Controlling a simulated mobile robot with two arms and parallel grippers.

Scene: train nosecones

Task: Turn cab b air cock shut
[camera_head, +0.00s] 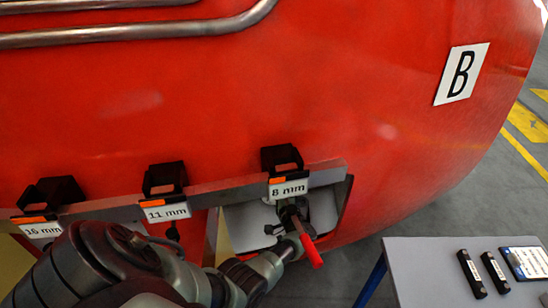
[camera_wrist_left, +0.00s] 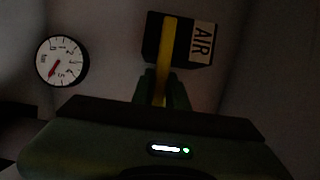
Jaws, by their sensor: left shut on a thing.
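In the left wrist view, a yellow lever (camera_wrist_left: 169,45) stands upright in the picture, in front of a black block (camera_wrist_left: 152,32) with a white "AIR" label (camera_wrist_left: 202,42). My left gripper (camera_wrist_left: 163,90) is shut on the lower part of the lever, one finger on each side. In the head view, my left arm reaches from the lower left to an opening (camera_head: 245,222) in the red nose marked "B" (camera_head: 462,74). The lever cannot be made out there. My right gripper is not in view.
A round gauge (camera_wrist_left: 62,61) sits left of the lever. A rail (camera_head: 235,192) with black holders marked 16 mm, 11 mm and 8 mm (camera_head: 288,187) crosses above my arm. A red handle (camera_head: 311,250) hangs close by my wrist. A grey table (camera_head: 430,270) stands at lower right.

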